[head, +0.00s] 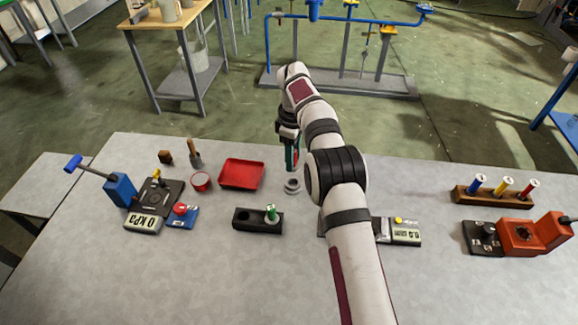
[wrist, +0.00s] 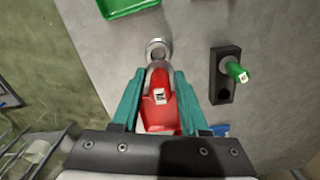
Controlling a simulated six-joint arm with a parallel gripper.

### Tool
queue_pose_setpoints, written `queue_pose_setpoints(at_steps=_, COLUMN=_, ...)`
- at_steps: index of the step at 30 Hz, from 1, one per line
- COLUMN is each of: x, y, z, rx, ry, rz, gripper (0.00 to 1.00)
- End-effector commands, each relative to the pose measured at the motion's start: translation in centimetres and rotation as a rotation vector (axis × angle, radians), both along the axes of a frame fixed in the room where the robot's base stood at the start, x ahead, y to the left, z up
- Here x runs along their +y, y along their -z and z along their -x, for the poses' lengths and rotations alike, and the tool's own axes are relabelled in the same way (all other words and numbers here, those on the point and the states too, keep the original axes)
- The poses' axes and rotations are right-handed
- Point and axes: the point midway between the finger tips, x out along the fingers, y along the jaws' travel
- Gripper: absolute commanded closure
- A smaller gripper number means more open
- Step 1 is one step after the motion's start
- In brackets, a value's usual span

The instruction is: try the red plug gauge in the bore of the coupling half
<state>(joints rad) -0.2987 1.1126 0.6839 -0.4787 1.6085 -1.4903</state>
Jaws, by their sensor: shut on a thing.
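My gripper (head: 291,167) points down over the coupling half (head: 292,187), a small grey ring on the table. In the wrist view its teal fingers (wrist: 157,103) are shut on the red plug gauge (wrist: 159,97), which has a red handle with a white label. The gauge's grey end lies just below the coupling half (wrist: 157,46) in that picture. I cannot tell how high the end is above the bore; it does not look inserted. In the head view the fingers mostly hide the gauge.
A black stand (head: 258,228) holds a green plug gauge (head: 271,212) beside an empty hole. A red tray (head: 242,174) lies left of the coupling half. A green tray (wrist: 128,6) shows at the wrist view's top. A rack (head: 493,198) with coloured pieces stands right. My arm hides some table.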

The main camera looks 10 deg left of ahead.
Motion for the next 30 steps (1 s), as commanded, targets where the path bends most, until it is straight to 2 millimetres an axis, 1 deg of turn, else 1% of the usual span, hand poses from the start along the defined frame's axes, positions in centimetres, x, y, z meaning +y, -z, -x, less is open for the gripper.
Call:
queue_pose_setpoints(at_steps=5, x=0.0, y=1.0, z=-0.3, rx=-0.001, ry=0.000, rz=-0.001, gripper=1.00)
queue_pose_setpoints(at_steps=12, x=0.0, y=3.6, z=-0.3, rx=0.000, ry=0.001, rz=-0.001, gripper=1.00)
queue_pose_setpoints(at_steps=18, x=0.0, y=5.2, z=-0.3, rx=-0.002, ry=0.002, rz=-0.003, gripper=1.00)
queue_pose_setpoints(at_steps=22, x=0.0, y=5.6, z=-0.3, rx=-0.002, ry=0.002, rz=-0.001, gripper=1.00)
queue_pose_setpoints(at_steps=30, x=0.0, y=5.7, z=-0.3, rx=-0.003, ry=0.001, rz=-0.002, gripper=1.00)
